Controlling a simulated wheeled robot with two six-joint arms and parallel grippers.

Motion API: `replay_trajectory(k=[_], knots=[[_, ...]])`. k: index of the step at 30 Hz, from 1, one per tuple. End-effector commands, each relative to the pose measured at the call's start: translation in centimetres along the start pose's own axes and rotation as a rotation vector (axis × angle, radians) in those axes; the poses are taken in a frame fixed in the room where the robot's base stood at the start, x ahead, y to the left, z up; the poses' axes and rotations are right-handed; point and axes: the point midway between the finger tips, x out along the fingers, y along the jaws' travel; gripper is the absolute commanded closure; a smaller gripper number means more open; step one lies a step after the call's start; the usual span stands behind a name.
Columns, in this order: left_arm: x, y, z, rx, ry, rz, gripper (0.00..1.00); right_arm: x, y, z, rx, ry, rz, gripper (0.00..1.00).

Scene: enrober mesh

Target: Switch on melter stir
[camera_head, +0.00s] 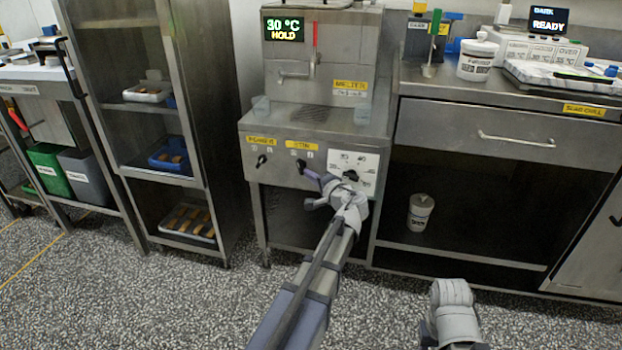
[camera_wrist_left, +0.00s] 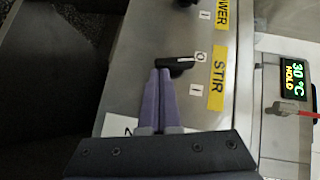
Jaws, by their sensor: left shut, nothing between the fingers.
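The melter (camera_head: 325,100) is a steel unit whose display reads 30 °C HOLD. Its front panel carries a black STIR switch (camera_head: 301,163) below a yellow STIR label (camera_head: 302,145). In the left wrist view the STIR switch (camera_wrist_left: 176,63) is a small black lever; its light-marked end points toward the O mark, away from the I mark. My left gripper (camera_head: 311,173) is shut and empty, its purple fingertips (camera_wrist_left: 159,72) right at the switch's lever. I cannot tell whether they touch it. My right gripper is out of view; only part of my right arm shows at the bottom.
The POWER switch (camera_head: 262,160) sits left of STIR, and a white dial plate (camera_head: 353,168) sits right of it, partly behind my left wrist. A steel shelf rack (camera_head: 150,105) stands left, a steel counter with a drawer (camera_head: 500,138) right. The speckled floor in front is clear.

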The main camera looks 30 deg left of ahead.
Motion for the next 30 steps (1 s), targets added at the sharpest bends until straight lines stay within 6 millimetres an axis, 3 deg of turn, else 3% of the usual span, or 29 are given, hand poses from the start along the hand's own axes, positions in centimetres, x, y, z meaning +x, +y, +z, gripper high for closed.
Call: replay_trajectory(k=[30], knots=[[1.0,1.9,0.8,-0.001,0.001,0.001,1.00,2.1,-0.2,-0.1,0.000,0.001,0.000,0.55]])
